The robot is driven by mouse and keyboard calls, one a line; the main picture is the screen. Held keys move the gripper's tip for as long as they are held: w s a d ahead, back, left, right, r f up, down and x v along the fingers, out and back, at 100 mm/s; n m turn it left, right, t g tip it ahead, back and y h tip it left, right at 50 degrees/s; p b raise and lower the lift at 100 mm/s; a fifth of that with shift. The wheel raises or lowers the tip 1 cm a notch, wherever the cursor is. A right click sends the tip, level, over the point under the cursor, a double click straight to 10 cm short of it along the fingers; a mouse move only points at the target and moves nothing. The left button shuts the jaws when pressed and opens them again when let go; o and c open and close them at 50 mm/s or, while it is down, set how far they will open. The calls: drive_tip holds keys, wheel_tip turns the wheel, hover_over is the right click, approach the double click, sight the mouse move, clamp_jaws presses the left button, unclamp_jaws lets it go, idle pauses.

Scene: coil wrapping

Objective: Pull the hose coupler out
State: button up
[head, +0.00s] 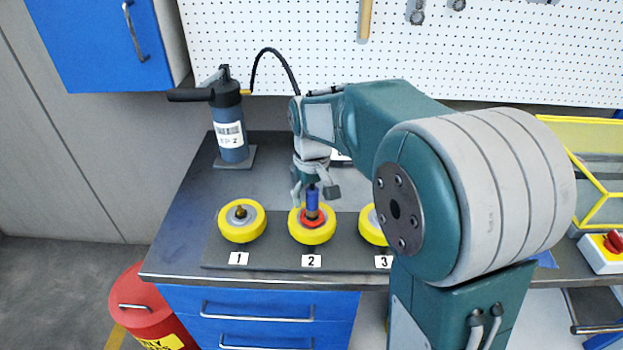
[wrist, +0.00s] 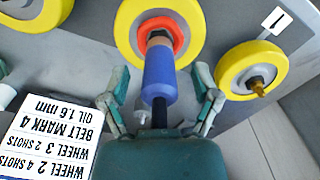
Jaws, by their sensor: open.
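The blue hose coupler (head: 312,201) stands upright on the hub of the yellow wheel at label 2 (head: 311,232), inside a red ring. In the wrist view the coupler (wrist: 159,75) reaches from the red ring (wrist: 172,27) back toward my gripper, with a dark piece (wrist: 159,112) at its near end. My gripper (head: 314,190) is open above wheel 2. In the wrist view its two fingers (wrist: 160,97) are spread on either side of the coupler, with visible gaps. My arm hides part of the hose in the head view.
Yellow wheel 1 (head: 241,234) with a brass-coloured fitting is to the left; wheel 3 (head: 372,229) is partly hidden by my arm. A pump (head: 230,135) with a black hose (head: 267,52) stands behind left. A printed card (wrist: 50,140) shows in the wrist view.

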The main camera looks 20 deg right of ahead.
drive_tip(key=shift+f, duration=0.9)
clamp_jaws()
drive_tip(key=shift+r, duration=0.1)
